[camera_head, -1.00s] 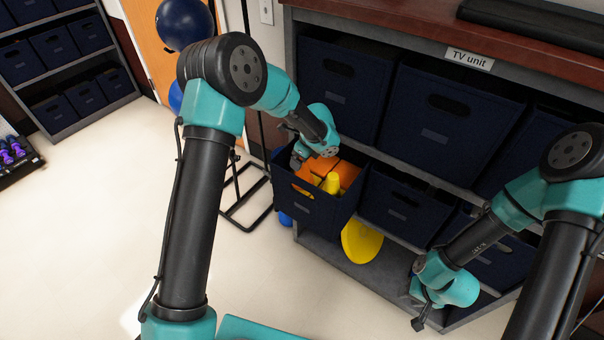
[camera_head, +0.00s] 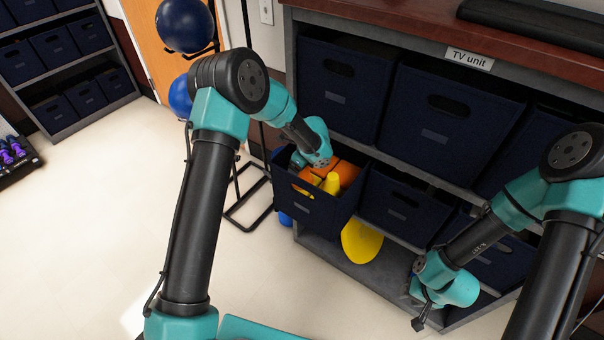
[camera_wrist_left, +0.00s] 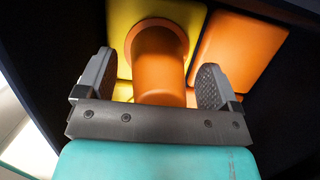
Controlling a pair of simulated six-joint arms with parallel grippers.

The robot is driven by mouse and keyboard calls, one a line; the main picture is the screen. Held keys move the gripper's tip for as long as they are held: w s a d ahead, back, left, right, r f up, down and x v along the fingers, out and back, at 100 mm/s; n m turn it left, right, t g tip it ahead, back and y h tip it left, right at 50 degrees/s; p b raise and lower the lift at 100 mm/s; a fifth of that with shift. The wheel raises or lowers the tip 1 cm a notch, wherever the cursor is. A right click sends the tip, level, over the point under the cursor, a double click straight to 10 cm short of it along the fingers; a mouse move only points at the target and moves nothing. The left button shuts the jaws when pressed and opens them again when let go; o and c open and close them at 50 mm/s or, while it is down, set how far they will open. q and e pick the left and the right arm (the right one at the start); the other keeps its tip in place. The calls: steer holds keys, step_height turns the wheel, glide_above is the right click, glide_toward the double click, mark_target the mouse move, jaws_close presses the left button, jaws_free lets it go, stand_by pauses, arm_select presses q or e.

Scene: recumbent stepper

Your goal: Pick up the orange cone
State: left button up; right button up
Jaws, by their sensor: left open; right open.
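The orange cone (camera_wrist_left: 159,72), with a wide round flange, shows in the left wrist view between the two fingers of my left gripper (camera_wrist_left: 155,66). The fingers are open, one on each side of the cone, with gaps visible. In the head view, my left wrist reaches into a dark blue fabric bin (camera_head: 318,214), and its fingers are hidden there. Orange and yellow pieces fill the bin; a yellow cone (camera_head: 331,184) stands out. My right gripper (camera_head: 420,321) is open and empty, low at the right in front of the shelf.
The bin sticks out of the TV unit (camera_head: 400,20), among other blue bins (camera_head: 400,203). An orange block (camera_wrist_left: 240,50) lies beside the cone. A yellow rounded object (camera_head: 361,241) is below. A stand with blue balls (camera_head: 186,24) is at the left. Open floor lies in front.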

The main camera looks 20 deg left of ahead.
stand_by(0.3)
arm_select(q)
steer(key=c, duration=1)
steer(key=shift+c, duration=0.2)
steer(key=shift+r, duration=0.1)
step_height(320, 180, up, 10)
steer(key=shift+f, duration=0.1)
